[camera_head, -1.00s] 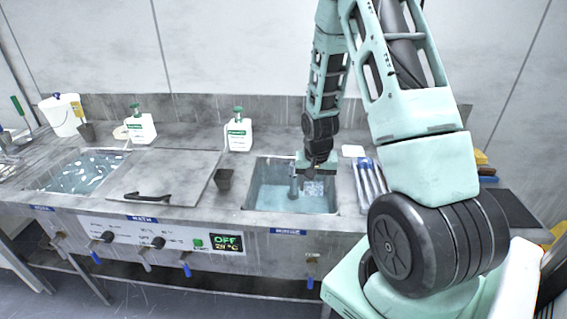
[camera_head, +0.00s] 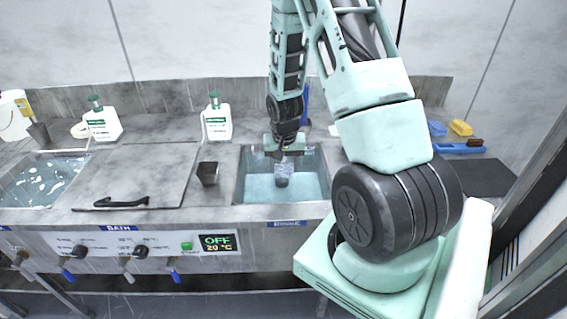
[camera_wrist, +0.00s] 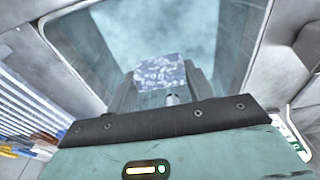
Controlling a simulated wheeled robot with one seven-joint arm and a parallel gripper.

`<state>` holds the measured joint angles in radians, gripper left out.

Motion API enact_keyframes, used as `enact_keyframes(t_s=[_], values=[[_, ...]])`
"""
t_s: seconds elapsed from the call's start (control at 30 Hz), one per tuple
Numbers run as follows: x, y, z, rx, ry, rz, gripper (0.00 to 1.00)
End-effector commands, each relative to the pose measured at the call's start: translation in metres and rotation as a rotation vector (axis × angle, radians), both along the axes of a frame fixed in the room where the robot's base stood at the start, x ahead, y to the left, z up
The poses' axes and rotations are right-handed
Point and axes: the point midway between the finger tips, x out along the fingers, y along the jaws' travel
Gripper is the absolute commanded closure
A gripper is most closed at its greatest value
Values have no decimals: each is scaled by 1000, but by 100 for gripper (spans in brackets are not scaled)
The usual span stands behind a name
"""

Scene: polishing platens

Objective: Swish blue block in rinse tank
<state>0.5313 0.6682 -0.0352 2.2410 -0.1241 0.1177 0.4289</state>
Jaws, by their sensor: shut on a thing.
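My gripper (camera_head: 284,164) reaches down into the rinse tank (camera_head: 322,172), near the middle of its opening. In the wrist view its two fingers (camera_wrist: 162,92) are shut on the blue block (camera_wrist: 160,73). The block looks pale blue-grey with a mottled face, and its lower part is hidden behind the gripper. In the head view the block (camera_head: 284,180) is a small greyish shape under the fingers, at or near the pale blue water. I cannot tell how deep it sits. The tank's walls (camera_wrist: 85,50) surround it in the wrist view.
A lidded bath (camera_head: 135,178) with a black handle and another liquid-filled basin (camera_head: 45,180) lie left. A dark cup (camera_head: 208,173) stands just left of the tank. White bottles (camera_head: 217,122) stand behind. Blue and yellow brushes (camera_head: 459,148) lie right.

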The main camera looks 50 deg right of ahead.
Motion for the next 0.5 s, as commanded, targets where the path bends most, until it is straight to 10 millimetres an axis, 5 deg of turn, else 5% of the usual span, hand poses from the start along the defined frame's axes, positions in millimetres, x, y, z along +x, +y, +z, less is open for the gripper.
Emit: enact_keyframes(t_s=[0.5], values=[[0,0,-64,0,0,-2,72]])
